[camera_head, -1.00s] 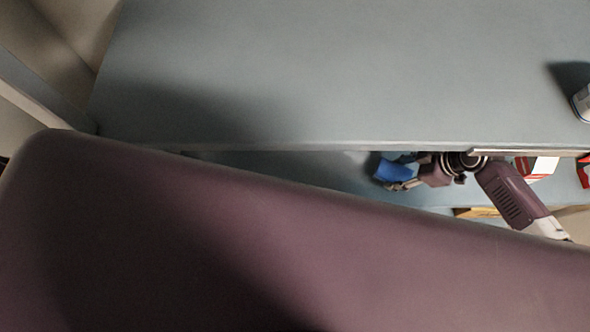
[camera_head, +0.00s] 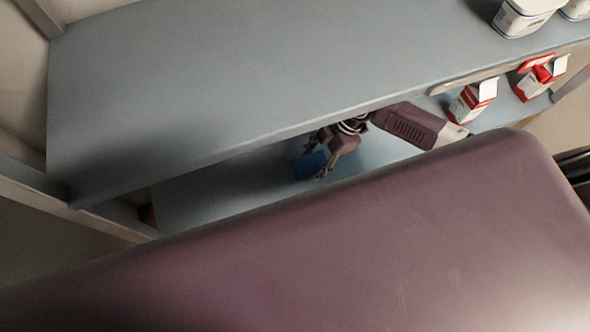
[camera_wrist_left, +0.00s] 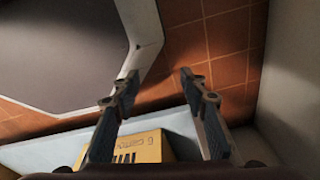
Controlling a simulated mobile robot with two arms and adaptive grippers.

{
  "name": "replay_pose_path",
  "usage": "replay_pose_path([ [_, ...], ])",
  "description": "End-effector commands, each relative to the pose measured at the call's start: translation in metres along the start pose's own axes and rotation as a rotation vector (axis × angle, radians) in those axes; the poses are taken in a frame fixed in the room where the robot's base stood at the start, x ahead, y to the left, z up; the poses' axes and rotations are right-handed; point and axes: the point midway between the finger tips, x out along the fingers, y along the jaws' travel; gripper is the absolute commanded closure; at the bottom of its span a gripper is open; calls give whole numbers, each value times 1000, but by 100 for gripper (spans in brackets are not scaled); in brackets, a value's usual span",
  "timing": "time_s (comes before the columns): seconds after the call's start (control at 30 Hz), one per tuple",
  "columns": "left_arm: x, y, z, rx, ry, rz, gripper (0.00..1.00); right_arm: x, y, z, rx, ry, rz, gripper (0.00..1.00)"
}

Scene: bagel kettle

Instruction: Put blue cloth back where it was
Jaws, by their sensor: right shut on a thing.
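The blue cloth (camera_head: 307,165) is in the head view, at the lower shelf (camera_head: 225,187), below the edge of the upper shelf. My right gripper (camera_head: 318,171) is shut on the blue cloth. Whether the cloth touches the shelf surface I cannot tell. My left gripper (camera_wrist_left: 155,90) shows in the left wrist view, with its two fingers apart and nothing between them. It is not visible in the head view.
The upper grey-blue shelf (camera_head: 230,75) is mostly bare, with white tubs (camera_head: 522,17) at its far right. Red and white cartons (camera_head: 472,102) stand on the lower shelf to the right. A yellow box (camera_wrist_left: 140,148) sits below my left fingers.

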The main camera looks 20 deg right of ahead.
Motion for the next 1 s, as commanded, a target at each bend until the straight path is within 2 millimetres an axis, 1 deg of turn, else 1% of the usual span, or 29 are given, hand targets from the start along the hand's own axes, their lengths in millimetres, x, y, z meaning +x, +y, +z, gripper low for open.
replay_pose_path([
  [0.03, -1, -2, 5, 1, -7, -3, 60, 6, 0, -14, -3, 5, 0, 71],
  [0.1, -1, -4, 11, 3, -16, -5, 60, 12, 0, -27, -2, 3, 0, 71],
  [0.2, 0, -6, 18, 3, -26, -7, 60, 19, 1, -40, 0, 2, 0, 71],
  [0.3, 0, -6, 22, 3, -32, -7, 60, 21, 1, -46, 2, 0, 0, 71],
  [0.47, 7, -6, 22, 3, -31, -7, 60, 28, 1, -44, 2, -2, 0, 71],
  [0.73, 36, -7, 23, 2, -27, -8, 60, 54, 0, -32, 2, -2, 0, 71],
  [0.8, 38, -7, 22, 1, -25, -8, 60, 56, 0, -31, 2, -1, 0, 71],
  [1.0, 36, -7, 18, 1, -20, -9, 60, 53, 0, -32, 1, -2, 0, 71],
])
